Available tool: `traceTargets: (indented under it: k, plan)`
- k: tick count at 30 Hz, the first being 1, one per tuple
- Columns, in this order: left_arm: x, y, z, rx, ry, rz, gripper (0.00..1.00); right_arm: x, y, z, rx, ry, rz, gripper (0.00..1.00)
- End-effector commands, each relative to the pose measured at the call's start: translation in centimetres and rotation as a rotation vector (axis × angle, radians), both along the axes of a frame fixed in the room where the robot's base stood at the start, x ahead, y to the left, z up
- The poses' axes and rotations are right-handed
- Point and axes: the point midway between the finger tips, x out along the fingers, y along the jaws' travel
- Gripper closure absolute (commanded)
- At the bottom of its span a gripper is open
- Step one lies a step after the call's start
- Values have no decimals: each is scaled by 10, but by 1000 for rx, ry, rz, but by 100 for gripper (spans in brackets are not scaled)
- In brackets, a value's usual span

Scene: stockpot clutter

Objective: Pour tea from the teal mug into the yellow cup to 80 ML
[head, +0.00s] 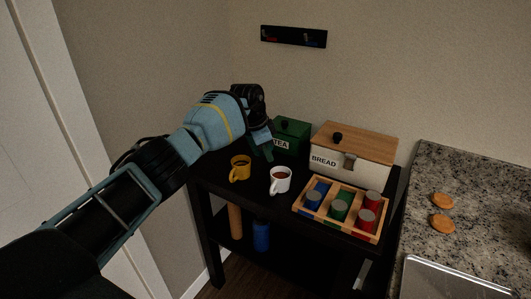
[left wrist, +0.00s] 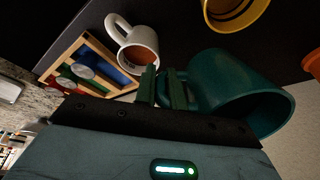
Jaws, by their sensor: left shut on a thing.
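The yellow cup (head: 240,170) stands upright on the black table, with its handle toward the front. In the left wrist view the yellow cup (left wrist: 236,14) is cut off by the top edge, apart from the teal mug. My left gripper (head: 266,150) is above the table, behind and right of the yellow cup. In the left wrist view its fingers (left wrist: 168,88) are shut on the handle side of the teal mug (left wrist: 238,88). I cannot make out the teal mug in the head view, nor any tea inside it. My right gripper is not in view.
A white mug (head: 281,180) of brown liquid stands right of the yellow cup. A wooden tray (head: 299,207) of coloured cans is at the front right. The green TEA box (head: 291,132) and BREAD box (head: 325,160) stand behind. A granite counter (head: 470,185) is at right.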

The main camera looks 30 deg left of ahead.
Motion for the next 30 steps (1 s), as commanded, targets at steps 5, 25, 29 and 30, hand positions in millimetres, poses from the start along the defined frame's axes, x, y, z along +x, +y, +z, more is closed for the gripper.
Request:
traceTargets:
  k: [5, 25, 29, 30]
  plan:
    - [1, -1, 5, -46, -52, 1, 100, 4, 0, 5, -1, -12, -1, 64]
    - [7, -6, 5, -298, -312, 0, 100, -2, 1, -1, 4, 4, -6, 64]
    - [7, -6, 5, -318, -333, 0, 100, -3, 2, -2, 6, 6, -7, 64]
    - [7, -7, 5, -322, -339, 0, 100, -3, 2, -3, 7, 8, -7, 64]
